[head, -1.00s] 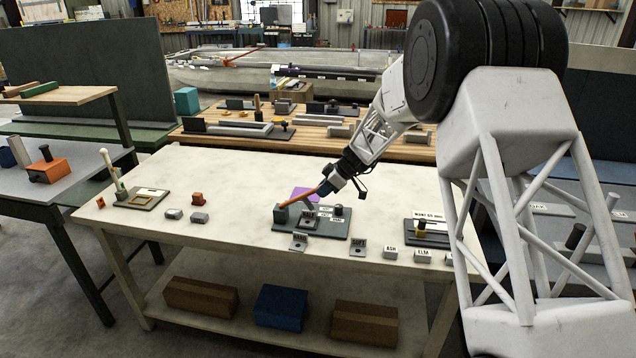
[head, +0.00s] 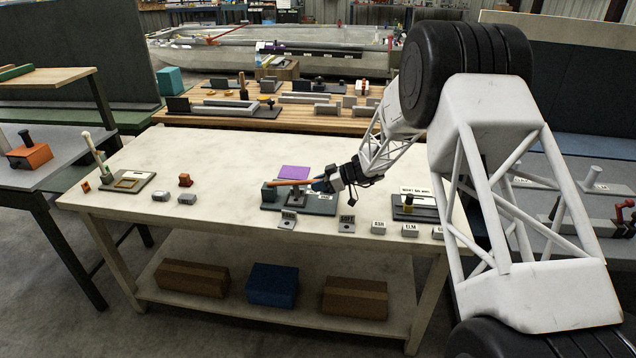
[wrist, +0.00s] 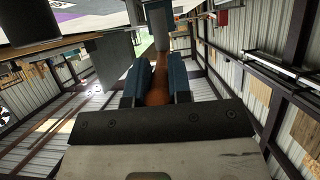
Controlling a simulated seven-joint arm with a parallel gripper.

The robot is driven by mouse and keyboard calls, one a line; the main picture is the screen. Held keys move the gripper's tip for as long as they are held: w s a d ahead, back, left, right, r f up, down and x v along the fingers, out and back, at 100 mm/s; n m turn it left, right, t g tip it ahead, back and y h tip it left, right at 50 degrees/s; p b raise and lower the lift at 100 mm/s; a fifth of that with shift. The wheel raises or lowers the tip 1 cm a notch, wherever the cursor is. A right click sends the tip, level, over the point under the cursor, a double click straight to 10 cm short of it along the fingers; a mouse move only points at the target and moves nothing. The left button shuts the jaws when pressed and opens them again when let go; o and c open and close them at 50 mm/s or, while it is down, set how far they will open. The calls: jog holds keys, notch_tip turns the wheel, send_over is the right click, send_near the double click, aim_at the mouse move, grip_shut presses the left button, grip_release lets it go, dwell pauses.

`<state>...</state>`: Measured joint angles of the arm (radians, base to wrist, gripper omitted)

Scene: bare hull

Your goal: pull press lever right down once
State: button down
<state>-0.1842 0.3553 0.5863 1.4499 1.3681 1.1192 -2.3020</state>
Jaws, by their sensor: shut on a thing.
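The press stands on a dark grey-green plate (head: 322,208) near the front of the white table, with a block-like post (head: 269,192) at its left end. Its orange-brown lever (head: 290,183) runs nearly level from above the post to the right. My gripper (head: 322,185) is at the lever's right end. In the wrist view, the blue fingers of my gripper (wrist: 156,85) are shut on the brown lever (wrist: 157,92), one on each side. The parts under the lever are small and partly hidden.
Small labelled blocks (head: 378,228) stand along the front edge, right of the press. A dark tray (head: 415,208) lies to the right. A purple sheet (head: 294,172) lies behind the press.

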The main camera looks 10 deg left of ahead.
jog(key=c, duration=1)
grip_release()
jog(key=shift+c, duration=0.2)
jog(key=v, duration=0.7)
jog(key=shift+d+r, duration=0.2)
jog(key=shift+d, duration=0.15)
